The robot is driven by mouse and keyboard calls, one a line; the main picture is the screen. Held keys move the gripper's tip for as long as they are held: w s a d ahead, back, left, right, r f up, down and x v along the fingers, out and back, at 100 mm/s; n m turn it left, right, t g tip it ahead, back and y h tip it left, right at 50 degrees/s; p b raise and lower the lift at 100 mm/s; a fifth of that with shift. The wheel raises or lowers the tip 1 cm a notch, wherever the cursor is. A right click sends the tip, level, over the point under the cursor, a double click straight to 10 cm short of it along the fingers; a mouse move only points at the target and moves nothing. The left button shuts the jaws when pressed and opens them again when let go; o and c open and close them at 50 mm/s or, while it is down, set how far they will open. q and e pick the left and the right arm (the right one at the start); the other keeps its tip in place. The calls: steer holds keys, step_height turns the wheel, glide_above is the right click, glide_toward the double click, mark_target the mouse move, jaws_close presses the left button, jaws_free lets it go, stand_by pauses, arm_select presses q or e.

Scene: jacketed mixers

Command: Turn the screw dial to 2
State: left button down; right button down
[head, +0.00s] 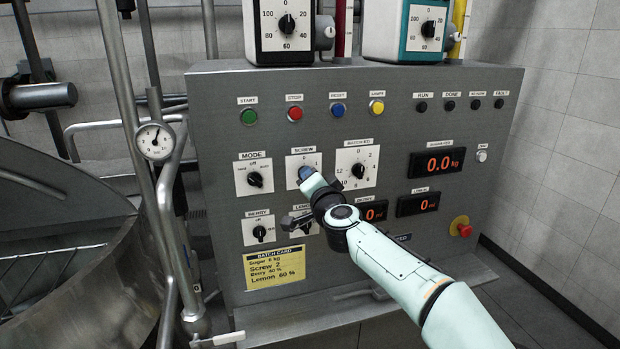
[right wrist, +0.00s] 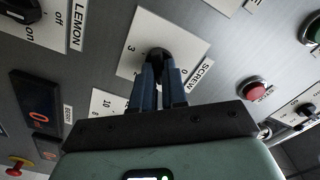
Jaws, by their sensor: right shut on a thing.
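The screw dial is a black knob on a white plate (head: 291,161) in the upper middle of the grey panel. In the right wrist view the black knob (right wrist: 157,55) sits between the two blue fingers of my right gripper (right wrist: 161,75), which is shut on it. A 3 and a 0 show on the plate; the pointer and the other marks are hidden or too small to read. In the head view my right gripper (head: 308,175) covers most of the knob. My left gripper is in neither view.
The mode dial (head: 255,179) is left of the screw dial and the batch dial (head: 358,170) right of it. The berry dial (head: 260,232) and partly covered lemon dial are below. A yellow batch card (head: 274,268) reads "Screw 2". A red stop knob (head: 461,227) sticks out at right.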

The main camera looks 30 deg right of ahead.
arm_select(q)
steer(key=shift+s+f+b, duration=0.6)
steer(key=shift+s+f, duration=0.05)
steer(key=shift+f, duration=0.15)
arm_select(e)
steer(key=m, duration=1.3)
steer(key=shift+f, duration=0.2)
steer(key=c, duration=1.2)
jaws_free()
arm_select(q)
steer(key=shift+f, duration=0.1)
arm_select(e)
steer(key=shift+o, duration=0.2)
steer(key=shift+s, duration=0.1)
